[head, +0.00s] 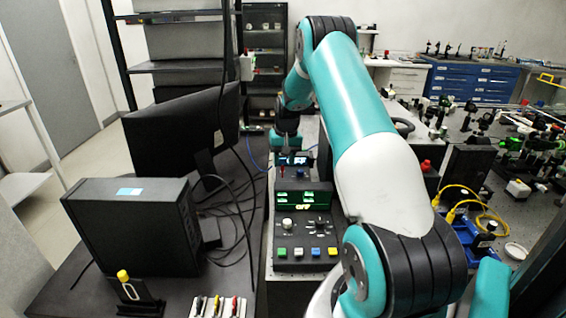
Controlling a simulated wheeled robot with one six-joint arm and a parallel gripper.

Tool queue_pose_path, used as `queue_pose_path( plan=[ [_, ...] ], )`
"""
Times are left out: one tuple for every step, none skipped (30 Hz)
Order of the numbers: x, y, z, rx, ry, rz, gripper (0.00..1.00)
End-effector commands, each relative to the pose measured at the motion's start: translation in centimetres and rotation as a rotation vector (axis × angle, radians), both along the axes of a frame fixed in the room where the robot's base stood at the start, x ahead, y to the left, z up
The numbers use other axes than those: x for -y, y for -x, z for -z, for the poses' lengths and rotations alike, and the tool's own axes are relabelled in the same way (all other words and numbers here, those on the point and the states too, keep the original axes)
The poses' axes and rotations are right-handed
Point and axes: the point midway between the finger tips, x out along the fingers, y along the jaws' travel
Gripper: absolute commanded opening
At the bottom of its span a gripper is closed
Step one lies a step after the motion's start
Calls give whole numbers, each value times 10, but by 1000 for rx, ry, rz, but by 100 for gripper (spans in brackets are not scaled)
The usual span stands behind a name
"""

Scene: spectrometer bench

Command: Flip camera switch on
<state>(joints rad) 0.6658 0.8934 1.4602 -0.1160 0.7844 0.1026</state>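My arm reaches forward over the bench, and its wrist points down at the far end. My gripper (283,170) is small and dark there, just behind the control box. Whether its fingers are open or shut is too small to tell. The control box (290,239) is dark with a lit green display (303,200) that appears to read "OFF". It has a pale knob, small controls and a row of coloured buttons on its front. A small unit with blue lit displays (297,160) sits beside the gripper. I cannot make out which part is the camera switch.
A black monitor (180,135) and a black computer case (135,225) stand to the left, with loose dark cables beside them. An optical table (470,150) with many mounts and yellow cables lies to the right. My arm covers much of the middle.

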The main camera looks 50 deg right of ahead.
Motion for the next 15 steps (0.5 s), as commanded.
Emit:
queue_pose_path(
  plan=[
    [0,0,5,-1,-1,0,39],
    [-1,0,9,-2,-1,0,39],
    [-1,-1,12,-1,-1,0,39],
    [-1,-1,14,1,1,0,39],
    [-1,-1,16,1,1,0,39],
    [-1,-1,18,1,1,0,39],
    [-1,-1,19,1,1,0,39],
    [-1,-1,20,1,1,0,39],
    [-1,-1,20,1,1,0,39],
    [-1,-1,20,1,1,0,39],
    [-1,-1,20,1,1,-1,39],
    [-1,-1,20,2,1,-1,39],
    [-1,-1,20,2,1,-1,39],
    [-1,-1,20,2,1,-1,39],
    [-1,-1,20,2,1,-1,39]
  ],
)
